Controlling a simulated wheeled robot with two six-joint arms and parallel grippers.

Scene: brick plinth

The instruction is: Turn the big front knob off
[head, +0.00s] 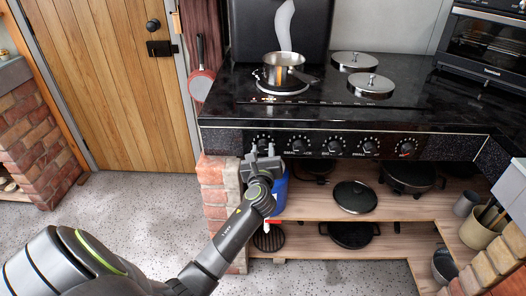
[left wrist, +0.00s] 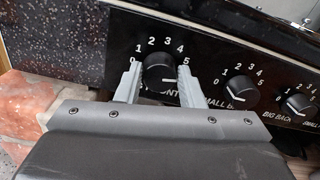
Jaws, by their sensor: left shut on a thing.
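The big front knob (left wrist: 158,67) is the black leftmost dial on the stove's front panel, with white numbers around it. Its label is partly hidden, with "FRONT" partly readable. In the head view the left gripper (head: 262,153) reaches up to the knob (head: 262,140) from below. My right gripper is not in view.
A steel pan (head: 284,70) stands on the front-left burner. A blue container (head: 280,195) is below, behind my wrist. A shelf (head: 310,207) with dark pans is under the stove.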

